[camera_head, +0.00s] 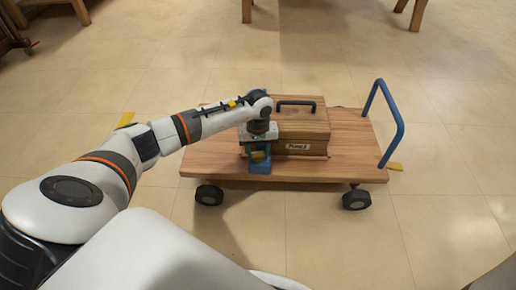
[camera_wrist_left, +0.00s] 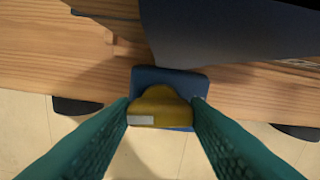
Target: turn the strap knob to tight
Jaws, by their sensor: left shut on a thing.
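The yellow strap knob (camera_wrist_left: 160,101) sits on a blue block (camera_wrist_left: 171,75) at the near edge of the wooden cart deck. A white mark (camera_wrist_left: 141,119) shows on the knob's lower left in the left wrist view. My left gripper (camera_wrist_left: 160,112) has its teal fingers against both sides of the knob and is shut on it. In the head view my left gripper (camera_head: 259,152) points down at the front of the cart, and the blue block (camera_head: 260,168) shows just below it. The gripper partly hides the knob there. My right gripper is not in view.
A wooden box (camera_head: 305,124) with a dark handle and a label stands on the cart deck (camera_head: 350,150), close beside my gripper. A blue push handle (camera_head: 401,125) rises at the cart's right end. The tiled floor around the cart is mostly clear.

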